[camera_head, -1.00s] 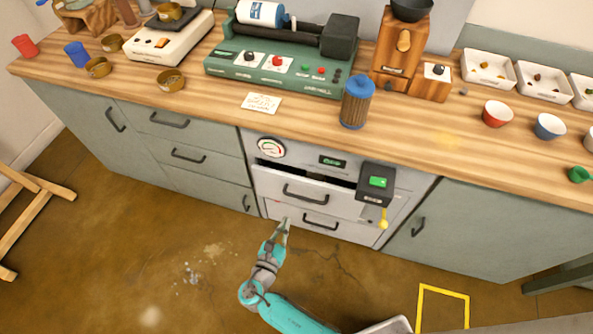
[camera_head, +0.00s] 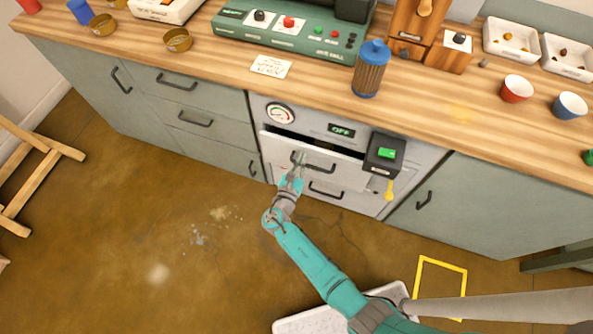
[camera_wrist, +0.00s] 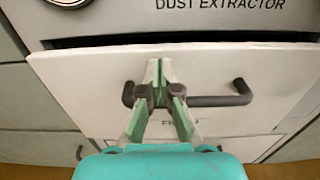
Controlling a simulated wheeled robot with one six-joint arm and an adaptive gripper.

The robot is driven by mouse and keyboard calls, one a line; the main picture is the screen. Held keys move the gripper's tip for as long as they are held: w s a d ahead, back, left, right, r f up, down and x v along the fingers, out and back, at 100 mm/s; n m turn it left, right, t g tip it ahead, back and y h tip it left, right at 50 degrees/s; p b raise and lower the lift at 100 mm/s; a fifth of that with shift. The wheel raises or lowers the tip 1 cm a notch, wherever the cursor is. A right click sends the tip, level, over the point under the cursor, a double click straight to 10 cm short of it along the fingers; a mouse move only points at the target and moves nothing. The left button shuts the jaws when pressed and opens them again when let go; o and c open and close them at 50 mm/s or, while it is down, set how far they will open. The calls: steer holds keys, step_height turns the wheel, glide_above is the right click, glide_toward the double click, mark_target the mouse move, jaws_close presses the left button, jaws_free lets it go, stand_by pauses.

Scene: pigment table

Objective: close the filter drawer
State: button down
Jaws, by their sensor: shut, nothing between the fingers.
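The filter drawer (camera_head: 345,172) is the pale upper drawer of the dust extractor unit, below the counter. It stands partly open: a dark gap shows above its front, also in the wrist view (camera_wrist: 75,85). Its dark bar handle (camera_head: 320,166) runs across the front, and its label is mostly hidden behind my gripper. My gripper (camera_head: 298,158) is shut and empty, in front of the left part of the handle. In the wrist view my gripper (camera_wrist: 158,75) overlaps the handle (camera_wrist: 220,100); I cannot tell whether it touches the drawer.
A lower drawer with its own handle (camera_head: 326,192) sits beneath. A black switch box (camera_head: 384,153) with a green button and a yellow tag (camera_head: 389,190) are to the right. A blue-capped filter cartridge (camera_head: 370,70) stands on the counter above.

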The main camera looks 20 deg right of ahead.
mark_target(306, 149)
steer(key=shift+x, duration=0.8)
steer(key=shift+x, duration=2.45)
steer(key=shift+r, duration=0.15)
